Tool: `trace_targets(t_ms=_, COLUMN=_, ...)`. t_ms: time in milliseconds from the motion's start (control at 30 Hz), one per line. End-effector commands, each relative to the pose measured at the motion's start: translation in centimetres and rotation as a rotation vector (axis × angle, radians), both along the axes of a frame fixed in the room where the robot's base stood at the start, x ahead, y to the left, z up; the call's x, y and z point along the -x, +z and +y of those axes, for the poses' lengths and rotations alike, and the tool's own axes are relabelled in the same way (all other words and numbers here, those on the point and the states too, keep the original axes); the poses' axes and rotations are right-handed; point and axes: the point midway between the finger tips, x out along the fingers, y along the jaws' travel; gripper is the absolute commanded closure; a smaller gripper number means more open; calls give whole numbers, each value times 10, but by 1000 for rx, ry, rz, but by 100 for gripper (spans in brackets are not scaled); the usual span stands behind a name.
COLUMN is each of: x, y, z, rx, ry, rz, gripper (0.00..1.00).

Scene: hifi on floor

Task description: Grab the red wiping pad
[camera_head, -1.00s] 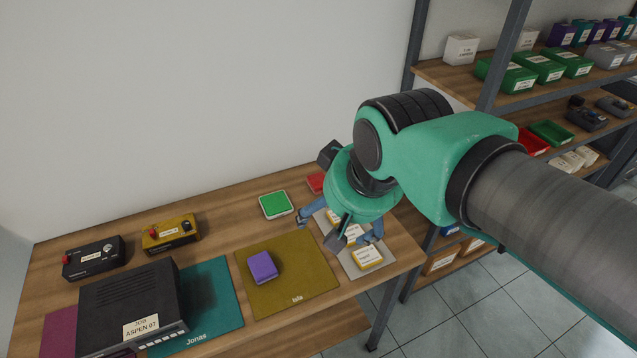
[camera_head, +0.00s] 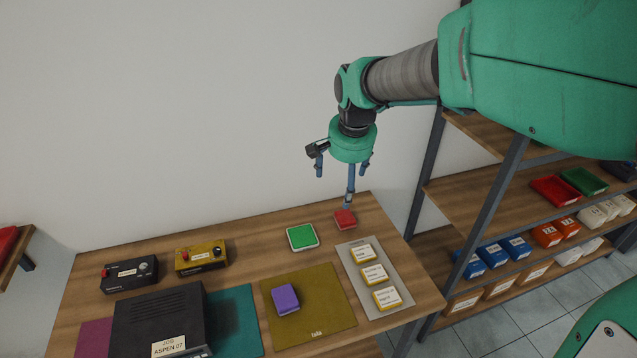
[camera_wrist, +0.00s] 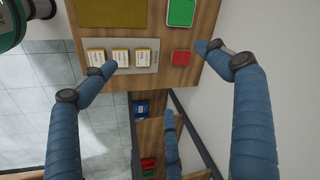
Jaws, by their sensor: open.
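The red wiping pad (camera_head: 345,218) lies on the wooden table near its back right part. It is a small red block, and it also shows in the wrist view (camera_wrist: 181,58). My gripper (camera_head: 346,190) is above the table's back edge, over and close to the pad, pointing down. Its blue fingers are spread wide and hold nothing. In the wrist view the gripper (camera_wrist: 160,75) has fingers to the left, right and below, with the pad between the left and right ones. I cannot tell the exact height above the pad.
A green pad in a white tray (camera_head: 302,237) lies left of the red pad. A grey board (camera_head: 362,297) with several labelled yellow-edged blocks lies in front. A purple block (camera_head: 286,299) sits on an olive mat (camera_head: 331,325). The wall is behind; a shelf rack (camera_head: 470,196) stands right.

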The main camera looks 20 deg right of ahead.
Motion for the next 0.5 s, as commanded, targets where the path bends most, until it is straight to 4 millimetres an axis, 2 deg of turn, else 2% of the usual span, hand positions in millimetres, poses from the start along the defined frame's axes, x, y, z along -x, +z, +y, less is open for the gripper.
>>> trace_targets(t_ms=100, x=-28, y=-9, z=-10, rx=-18, ry=-74, rz=26, gripper=12)
trace_targets(t_ms=267, x=-63, y=-28, z=-23, rx=-42, ry=-178, rz=57, gripper=12)
trace_targets(t_ms=500, x=-111, y=-64, z=-44, rx=-72, ry=-332, rz=102, gripper=12)
